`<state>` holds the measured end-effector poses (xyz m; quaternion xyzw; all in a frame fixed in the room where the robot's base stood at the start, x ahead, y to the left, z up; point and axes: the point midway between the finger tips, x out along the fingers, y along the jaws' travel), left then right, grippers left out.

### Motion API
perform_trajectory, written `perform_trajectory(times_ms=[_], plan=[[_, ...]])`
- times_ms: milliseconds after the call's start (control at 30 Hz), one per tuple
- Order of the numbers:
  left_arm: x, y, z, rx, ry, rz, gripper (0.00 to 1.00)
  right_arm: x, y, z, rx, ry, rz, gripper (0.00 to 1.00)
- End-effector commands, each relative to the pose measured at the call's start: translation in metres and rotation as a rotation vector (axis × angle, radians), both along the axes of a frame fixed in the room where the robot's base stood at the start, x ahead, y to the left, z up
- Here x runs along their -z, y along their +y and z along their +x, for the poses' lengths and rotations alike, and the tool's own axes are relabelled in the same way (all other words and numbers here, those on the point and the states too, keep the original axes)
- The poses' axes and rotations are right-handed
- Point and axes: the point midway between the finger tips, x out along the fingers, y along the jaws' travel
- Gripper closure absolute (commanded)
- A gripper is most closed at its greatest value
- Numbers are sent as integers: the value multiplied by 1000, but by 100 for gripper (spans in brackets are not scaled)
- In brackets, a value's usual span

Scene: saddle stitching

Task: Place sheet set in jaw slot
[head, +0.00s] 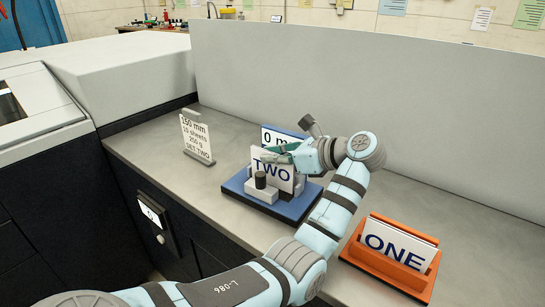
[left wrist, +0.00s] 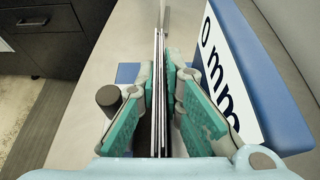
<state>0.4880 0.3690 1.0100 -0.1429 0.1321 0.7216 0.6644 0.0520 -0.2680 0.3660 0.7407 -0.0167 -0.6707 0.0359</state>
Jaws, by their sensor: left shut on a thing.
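The white sheet set marked TWO (head: 268,172) stands upright at the blue-based jaw fixture (head: 290,209). My left gripper (head: 290,153) is shut on its upper part. In the left wrist view, the sheets (left wrist: 159,70) show edge-on between the green pads of my left gripper (left wrist: 160,110). A dark knob (head: 260,180) stands in front of the sheets; it also shows in the left wrist view (left wrist: 108,97). The pads and sheets hide the slot, so I cannot tell how deep the set sits. My right gripper is out of view.
A 0 mm sign (head: 270,137) stands behind the sheets on the fixture. An orange holder (head: 385,268) with a set marked ONE (head: 398,246) is at right. A spec card (head: 196,138) stands at left. A grey panel (head: 420,110) closes the back.

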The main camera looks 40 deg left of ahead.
Motion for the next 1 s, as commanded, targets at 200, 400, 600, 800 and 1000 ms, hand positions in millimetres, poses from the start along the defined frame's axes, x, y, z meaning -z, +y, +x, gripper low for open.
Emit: perform_trajectory(times_ms=[200, 400, 600, 800, 1000], plan=[[3, 0, 0, 0, 0, 0, 81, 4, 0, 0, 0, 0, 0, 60], [2, 0, 0, 0, 0, 0, 72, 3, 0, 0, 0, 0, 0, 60], [0, 0, 0, 0, 0, 0, 72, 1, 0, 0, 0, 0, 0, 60], [-10, -23, 2, 3, 0, -2, 72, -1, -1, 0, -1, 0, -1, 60], [-30, -71, 6, 6, 1, -1, 72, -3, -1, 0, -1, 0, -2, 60]])
